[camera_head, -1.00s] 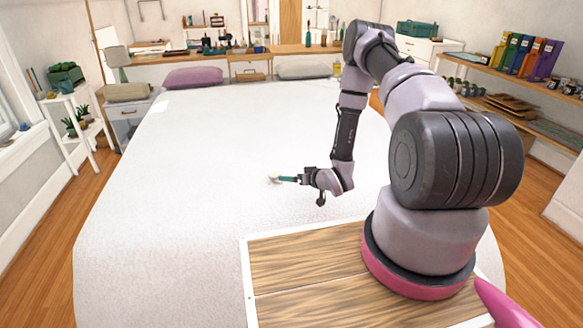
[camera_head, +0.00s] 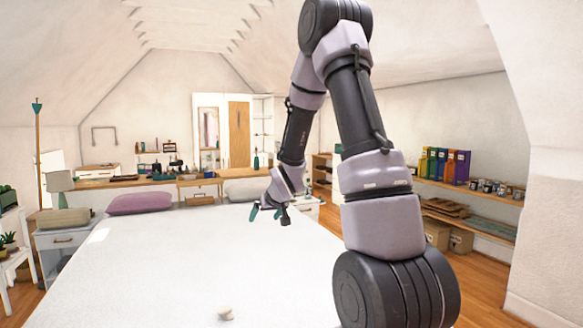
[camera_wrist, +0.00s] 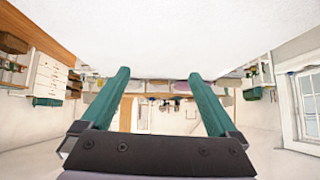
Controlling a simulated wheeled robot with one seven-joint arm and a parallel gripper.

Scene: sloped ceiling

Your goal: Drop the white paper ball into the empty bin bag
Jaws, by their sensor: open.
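A small off-white crumpled lump (camera_head: 226,313), which looks like the paper ball, lies on the large white bed (camera_head: 185,262) near the bottom of the head view. My gripper (camera_head: 266,212) is raised above the bed, up and to the right of the lump in the picture and apart from it. Its teal fingers are spread, and the wrist view shows nothing between the fingertips (camera_wrist: 159,75). The lump does not show in the wrist view. I cannot make out a bin bag in any view.
A mauve pillow (camera_head: 140,203) and a pale pillow (camera_head: 246,189) lie at the bed's far end. Shelves with coloured binders (camera_head: 445,166) stand along the right wall. A bedside cabinet with a lamp (camera_head: 60,182) is at the left. The bed's middle is clear.

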